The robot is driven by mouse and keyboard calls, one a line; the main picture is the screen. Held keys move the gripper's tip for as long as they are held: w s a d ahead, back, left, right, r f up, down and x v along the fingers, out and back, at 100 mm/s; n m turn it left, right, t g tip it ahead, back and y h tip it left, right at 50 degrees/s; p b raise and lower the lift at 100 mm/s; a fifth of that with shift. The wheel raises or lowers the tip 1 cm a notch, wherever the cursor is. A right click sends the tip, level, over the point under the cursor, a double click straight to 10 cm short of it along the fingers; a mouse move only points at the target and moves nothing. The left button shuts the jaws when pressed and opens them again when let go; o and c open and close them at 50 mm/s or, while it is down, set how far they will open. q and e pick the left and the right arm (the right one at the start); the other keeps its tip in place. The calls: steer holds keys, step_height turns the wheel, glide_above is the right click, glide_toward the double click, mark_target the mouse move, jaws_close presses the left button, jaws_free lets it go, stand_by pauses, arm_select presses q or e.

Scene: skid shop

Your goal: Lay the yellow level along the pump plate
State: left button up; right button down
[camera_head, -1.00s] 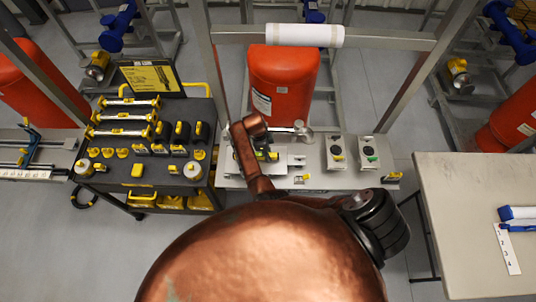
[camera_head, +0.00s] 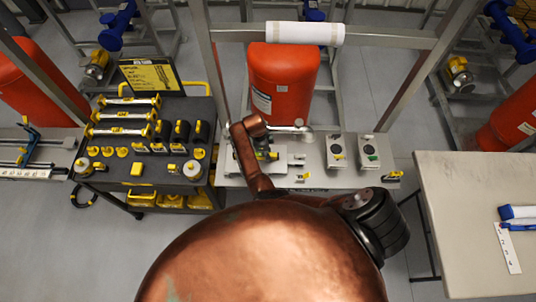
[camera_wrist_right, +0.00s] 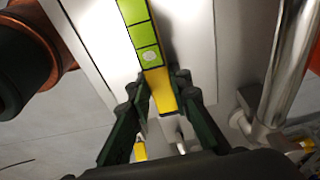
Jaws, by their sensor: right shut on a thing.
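The yellow level (camera_wrist_right: 160,88), with bright green panels along its face, runs up from between the fingers of my right gripper (camera_wrist_right: 158,92) in the right wrist view. The dark green fingers are shut on it. Its far end is cut off at the top of that view. A pale plate (camera_wrist_right: 188,30) lies behind it, along the same direction; I cannot tell whether they touch. In the head view my right gripper (camera_head: 262,152) is over the pale pump bench (camera_head: 232,181), partly covered by my copper arm. My left gripper is not in view.
A metal pipe (camera_wrist_right: 285,65) stands close right of the gripper. A red tank (camera_head: 283,82) stands behind the bench, inside a grey frame. Two boxes with dials (camera_head: 337,151) sit to the right. A tool cart (camera_head: 115,176) is left; a grey table (camera_head: 460,210) is right.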

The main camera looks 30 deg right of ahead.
steer(key=c, duration=1.7)
jaws_free()
steer(key=shift+c, duration=0.5)
steer(key=shift+r, duration=0.1)
step_height(320, 180, up, 8)
steer(key=p, duration=0.7)
